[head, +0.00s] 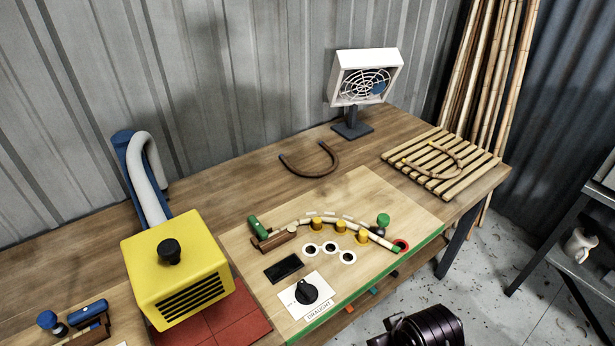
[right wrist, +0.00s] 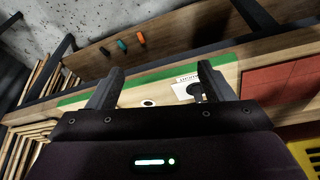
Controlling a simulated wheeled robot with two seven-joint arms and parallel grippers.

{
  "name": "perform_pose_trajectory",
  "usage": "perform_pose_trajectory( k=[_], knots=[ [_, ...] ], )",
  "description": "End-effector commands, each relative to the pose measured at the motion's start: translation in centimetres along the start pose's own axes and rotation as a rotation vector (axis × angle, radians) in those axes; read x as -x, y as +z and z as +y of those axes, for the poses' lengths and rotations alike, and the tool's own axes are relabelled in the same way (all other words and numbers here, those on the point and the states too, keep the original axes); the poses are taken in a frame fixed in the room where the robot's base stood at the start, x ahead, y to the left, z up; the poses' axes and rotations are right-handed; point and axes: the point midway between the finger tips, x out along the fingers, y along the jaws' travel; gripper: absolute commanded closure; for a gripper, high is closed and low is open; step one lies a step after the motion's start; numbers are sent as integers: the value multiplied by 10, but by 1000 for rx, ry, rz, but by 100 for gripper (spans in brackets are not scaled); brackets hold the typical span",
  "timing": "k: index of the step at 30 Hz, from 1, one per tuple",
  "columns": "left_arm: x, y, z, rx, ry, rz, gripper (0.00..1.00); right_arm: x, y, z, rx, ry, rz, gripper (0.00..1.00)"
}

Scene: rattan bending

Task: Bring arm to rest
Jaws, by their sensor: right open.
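My right gripper (right wrist: 160,80) shows in the right wrist view with its two dark fingers wide apart and nothing between them. In the head view, a dark part of my right arm (head: 430,328) shows at the bottom edge, in front of the table and clear of it. The bending board (head: 235,242) lies on the workbench with a curved pale rattan piece (head: 345,222) bent along yellow pegs. A green-handled clamp (head: 258,228) sits at its left end and a green knob (head: 383,220) near its right end. My left gripper is not in view.
A yellow heater box (head: 175,262) with a grey hose stands left of the board. A white fan (head: 365,78) stands at the back. A slatted rack (head: 470,187) holds a bent loop. A brown U-shaped piece (head: 310,172) lies behind the board. A dark shelf (head: 565,255) stands right; floor between is free.

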Motion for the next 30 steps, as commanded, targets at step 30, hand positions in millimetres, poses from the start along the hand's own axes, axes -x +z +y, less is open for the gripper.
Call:
perform_pose_trajectory(
  k=[30],
  knots=[
    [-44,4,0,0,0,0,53,-224,104,18,-140,27,-84,25]
  ],
)
